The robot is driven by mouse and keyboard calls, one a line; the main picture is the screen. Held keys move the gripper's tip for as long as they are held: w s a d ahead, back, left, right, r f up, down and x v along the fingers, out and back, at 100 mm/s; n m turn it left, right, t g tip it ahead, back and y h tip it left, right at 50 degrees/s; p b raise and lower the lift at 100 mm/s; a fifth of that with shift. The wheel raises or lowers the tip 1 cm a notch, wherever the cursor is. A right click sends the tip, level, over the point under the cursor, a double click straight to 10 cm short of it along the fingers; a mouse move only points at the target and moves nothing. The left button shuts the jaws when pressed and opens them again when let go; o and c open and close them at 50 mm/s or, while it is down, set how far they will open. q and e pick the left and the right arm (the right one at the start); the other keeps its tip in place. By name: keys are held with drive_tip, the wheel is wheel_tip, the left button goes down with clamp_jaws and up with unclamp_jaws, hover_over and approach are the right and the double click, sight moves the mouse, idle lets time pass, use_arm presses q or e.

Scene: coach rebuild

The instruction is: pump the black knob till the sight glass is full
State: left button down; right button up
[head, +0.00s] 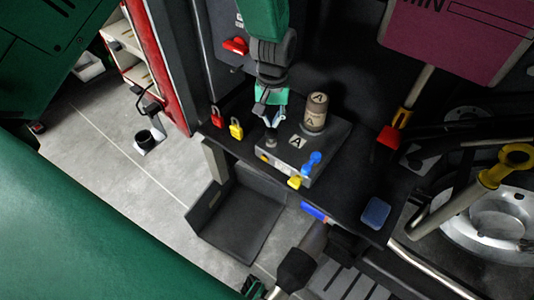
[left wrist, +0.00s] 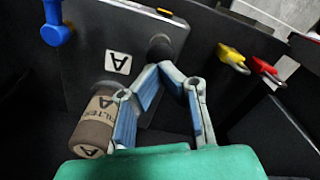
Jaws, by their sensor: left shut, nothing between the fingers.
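The black knob (head: 271,138) stands on the top of a grey box marked A (head: 318,160). In the left wrist view the knob (left wrist: 160,48) shows just beyond my fingertips. My left gripper (head: 268,112) comes down from the top of the head view, over the knob's end of the box. Its fingertips (left wrist: 160,70) are together with nothing between them. I cannot tell whether they touch the knob. A brown filter canister marked A (head: 315,112) stands on the box beside the gripper. I cannot make out the sight glass or its level. My right gripper is not clearly seen.
Red (head: 217,116) and yellow (head: 236,128) padlocks are left of the box. A blue lever (head: 312,160) and a yellow part (head: 294,182) are at its right front. A blue pad (head: 375,212) lies on the dark bench. Pipes and a yellow-handled tool (head: 505,166) are farther right.

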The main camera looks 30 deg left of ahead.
sight(272, 131)
use_arm(q)
drive_tip(key=shift+f, duration=0.1)
idle(0.3)
drive_tip(key=shift+f+b, duration=0.95)
drive_tip(key=shift+f, duration=1.2)
drive_tip(key=shift+r, duration=0.15)
wheel_tip(272, 131, up, 4)
drive_tip(key=p, duration=0.4)
drive_tip(key=shift+r, duration=0.1)
wheel_tip(272, 131, up, 6)
drive_tip(key=p, duration=0.5)
drive_tip(key=shift+p, duration=0.35)
